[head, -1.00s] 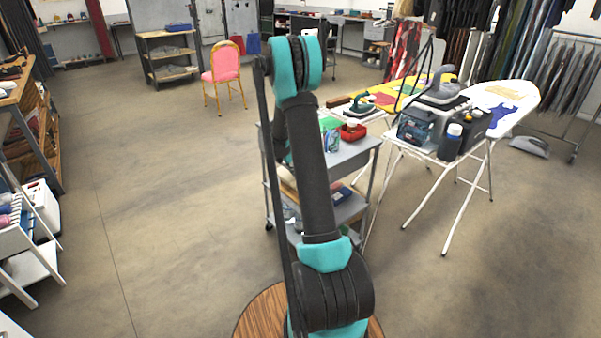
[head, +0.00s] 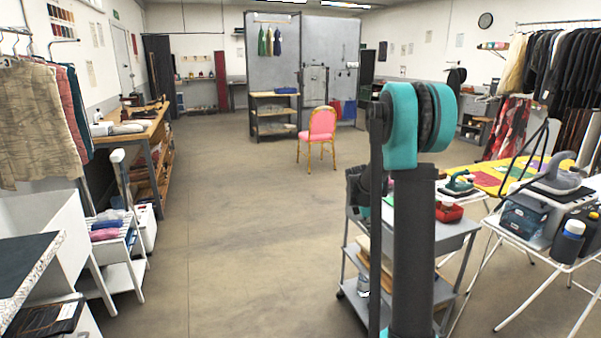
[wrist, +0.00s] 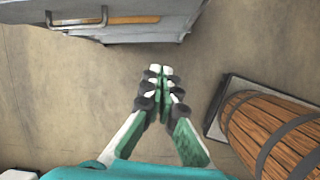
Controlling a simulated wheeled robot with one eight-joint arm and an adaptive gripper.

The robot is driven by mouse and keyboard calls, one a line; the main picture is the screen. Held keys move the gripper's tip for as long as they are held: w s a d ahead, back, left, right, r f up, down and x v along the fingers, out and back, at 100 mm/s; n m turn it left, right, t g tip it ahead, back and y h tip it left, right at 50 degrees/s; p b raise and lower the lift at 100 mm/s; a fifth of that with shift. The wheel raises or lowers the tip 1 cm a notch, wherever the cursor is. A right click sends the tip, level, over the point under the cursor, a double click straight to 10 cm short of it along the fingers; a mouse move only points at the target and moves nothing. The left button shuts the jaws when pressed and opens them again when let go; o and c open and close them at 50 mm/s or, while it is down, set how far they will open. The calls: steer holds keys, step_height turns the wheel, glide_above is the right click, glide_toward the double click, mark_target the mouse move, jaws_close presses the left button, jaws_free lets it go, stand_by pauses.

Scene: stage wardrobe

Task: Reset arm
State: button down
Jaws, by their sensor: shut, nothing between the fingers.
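My gripper (wrist: 160,75) shows in the wrist view with its green-and-white fingers together. It is shut and empty, over bare concrete floor. In the head view my dark and teal arm stands upright right of the middle, and my gripper is not visible there.
In the head view a grey cart (head: 450,240) stands behind my arm, with an ironing table (head: 535,243) at right. A pink chair (head: 319,124) is farther back. Floor at centre-left is clear.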

steer(key=s+a+m+t+y, duration=0.1)
steer(key=s+a+m, duration=0.2)
steer(key=s+m, duration=0.3)
steer(key=s+a+f+m+y, duration=0.1)
steer(key=s+a+m, duration=0.3)
steer(key=s, duration=1.1)
steer(key=s+a+m+t+y, duration=0.1)
steer(key=s+a+m, duration=0.3)
steer(key=s+m, duration=0.5)
steer(key=s, duration=0.2)
steer(key=shift+s+a+f+t+y, duration=0.15)
steer(key=shift+s+f+t+y, duration=0.15)
steer(key=shift+s+f, duration=0.05)
